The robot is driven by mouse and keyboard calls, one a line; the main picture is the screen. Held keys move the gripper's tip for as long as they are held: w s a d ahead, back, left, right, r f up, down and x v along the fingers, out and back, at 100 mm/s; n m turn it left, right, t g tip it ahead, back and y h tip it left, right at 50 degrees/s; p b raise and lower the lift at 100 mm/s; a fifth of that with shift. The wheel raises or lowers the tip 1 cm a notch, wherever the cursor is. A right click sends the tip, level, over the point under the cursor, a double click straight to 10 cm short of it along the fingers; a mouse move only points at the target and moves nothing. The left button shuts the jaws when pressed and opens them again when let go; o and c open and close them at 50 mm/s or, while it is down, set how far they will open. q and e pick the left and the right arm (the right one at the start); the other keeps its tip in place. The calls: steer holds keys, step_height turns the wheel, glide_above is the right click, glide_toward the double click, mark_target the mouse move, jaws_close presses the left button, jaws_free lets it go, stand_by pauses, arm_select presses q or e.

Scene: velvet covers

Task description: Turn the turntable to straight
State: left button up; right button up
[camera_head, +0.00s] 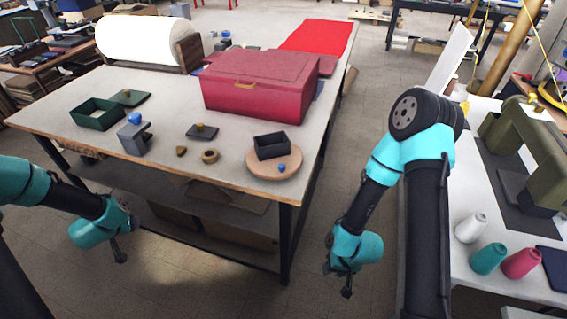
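The turntable (258,171) is a round wooden disc near the front right corner of the grey table. A black open box (272,146) sits on it, turned slightly to the table's edges. A small blue ball (281,168) is at the disc's front right rim. My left gripper (122,250) hangs off the front left of the table, apart from everything. My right gripper (340,284) hangs right of the table, below and to the right of the turntable. Both grippers look empty; their fingers are too small and dark to tell open from shut.
A large red chest (262,95) stands behind the turntable. Left of it lie a ring (210,156), a small dark lid (202,131), a grey block with a blue knob (135,136) and a green box (96,116). A sewing machine (530,150) stands on the right table.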

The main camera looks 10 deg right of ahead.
arm_select(q)
steer(key=w+r+m, duration=0.1)
steer(key=w+r, duration=0.6)
steer(key=w, duration=0.1)
steer(key=w+d+r+m+g+h, duration=0.1)
steer(key=w+d+r, duration=0.1)
steer(key=d, duration=0.5)
steer(key=w+d+r+m+h, duration=0.1)
steer(key=w+d+r, duration=0.1)
steer(key=d, duration=0.4)
steer(key=w+d+r+m+g+h, duration=0.1)
steer(key=w+d+r, duration=0.1)
steer(key=d+r, duration=0.2)
steer(key=shift+w+d+r+g, duration=0.15)
steer(key=shift+d, duration=0.75)
steer(key=shift+w+d+r+g, duration=0.15)
steer(key=shift+d, duration=0.75)
steer(key=s+d+r+m+g, duration=0.1)
steer(key=d+r+g, duration=0.1)
steer(key=d+r, duration=0.5)
steer(key=s+d+r+m+g, duration=0.1)
steer(key=d+r, duration=0.1)
steer(key=d, duration=0.9)
step_height(320, 180, up, 10)
steer(key=m+g+y, duration=0.1)
steer(key=g+y, duration=0.1)
steer(key=y, duration=0.1)
glide_above(282, 165)
steer(key=shift+a+f, duration=0.1)
steer(key=shift+f, duration=0.1)
